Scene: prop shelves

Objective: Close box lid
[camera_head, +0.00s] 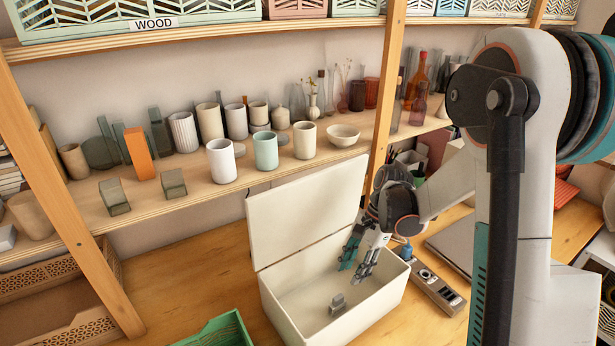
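The white box (283,311) stands on the wooden surface in the lower middle of the view. Its lid (305,212) is open, raised steeply along the back edge and leaning slightly back. My gripper (357,264) points down over the right part of the box's opening, in front of the lid's right side. Its two fingers look spread apart with a gap between them, and nothing shows between them. Whether a finger touches the lid or the box wall cannot be told. A small grey object (338,304) lies on the box's floor.
A shelf (190,182) with several cups, vases and blocks runs behind the lid. A wooden post (385,90) rises behind my wrist. A green crate (222,332) stands left of the box. A grey device (438,288) lies to its right. Wooden surface left of the box is partly clear.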

